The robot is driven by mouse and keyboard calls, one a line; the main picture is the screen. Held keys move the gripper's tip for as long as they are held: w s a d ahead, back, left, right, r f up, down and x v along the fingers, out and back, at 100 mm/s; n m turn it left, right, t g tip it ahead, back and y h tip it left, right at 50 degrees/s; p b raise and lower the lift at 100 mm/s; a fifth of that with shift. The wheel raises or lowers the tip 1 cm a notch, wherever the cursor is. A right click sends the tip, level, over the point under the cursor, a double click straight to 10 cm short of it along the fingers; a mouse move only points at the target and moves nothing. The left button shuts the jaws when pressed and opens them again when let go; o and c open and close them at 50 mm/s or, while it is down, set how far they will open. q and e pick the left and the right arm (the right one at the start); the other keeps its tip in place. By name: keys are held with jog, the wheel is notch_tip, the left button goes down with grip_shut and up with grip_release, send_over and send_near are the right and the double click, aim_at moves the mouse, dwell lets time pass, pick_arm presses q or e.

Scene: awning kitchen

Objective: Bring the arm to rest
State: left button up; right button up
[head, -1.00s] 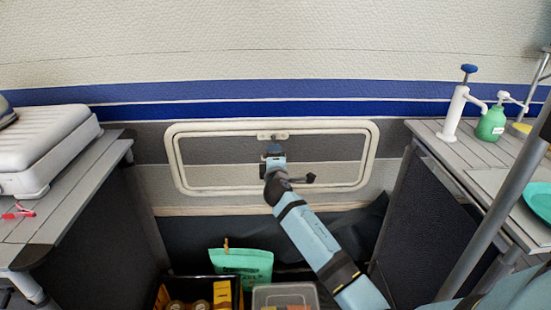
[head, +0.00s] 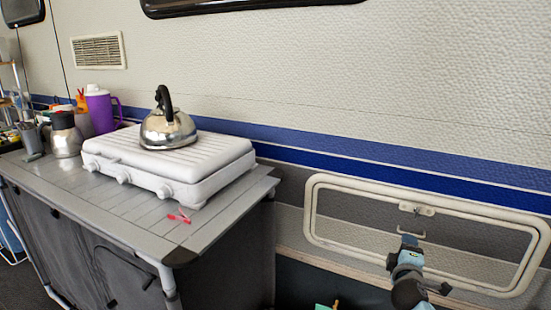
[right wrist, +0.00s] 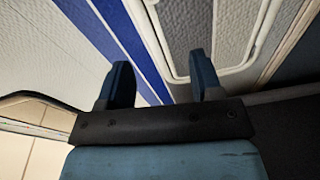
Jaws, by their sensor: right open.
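My right gripper (head: 409,243) is at the lower right of the head view, in front of the framed wall hatch (head: 312,215), just below its top latch. In the right wrist view its two blue fingers (right wrist: 162,75) stand apart with nothing between them. The hatch frame (right wrist: 165,50) and the blue wall stripe lie beyond the fingers. Whether the gripper touches the hatch cannot be told. My left gripper is in neither view.
A grey slatted counter (head: 110,205) stands at left, with a white stove (head: 190,170), a steel kettle (head: 168,128), a purple jug (head: 101,110) and a small red item (head: 179,217). The bit of green below the hatch (head: 335,305) is mostly cut off.

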jog(key=s+a+m+t+y, duration=0.1)
jog(key=s+a+m+y, duration=0.2)
jog(key=s+a+y, duration=1.15)
jog(key=s+a+r+m+y, duration=0.1)
jog(key=s+a+r+m, duration=0.25)
jog(key=s+a, duration=0.35)
jog(key=s+a+r+m+y, duration=0.15)
jog(key=s+a+r, duration=0.35)
jog(key=s, duration=0.5)
pick_arm(q)
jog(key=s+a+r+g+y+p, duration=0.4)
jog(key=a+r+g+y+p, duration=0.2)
jog(key=p, duration=3.2)
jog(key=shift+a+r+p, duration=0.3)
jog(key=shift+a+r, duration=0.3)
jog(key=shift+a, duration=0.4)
pick_arm(e)
jog(key=s+d+r+g+h, duration=0.3)
jog(key=d+r+g+h, duration=0.2)
jog(key=d+g+h, duration=0.1)
jog(key=shift+s+d+r+m, duration=0.35)
jog(key=shift+d+m, duration=0.05)
jog(key=shift+d, duration=0.1)
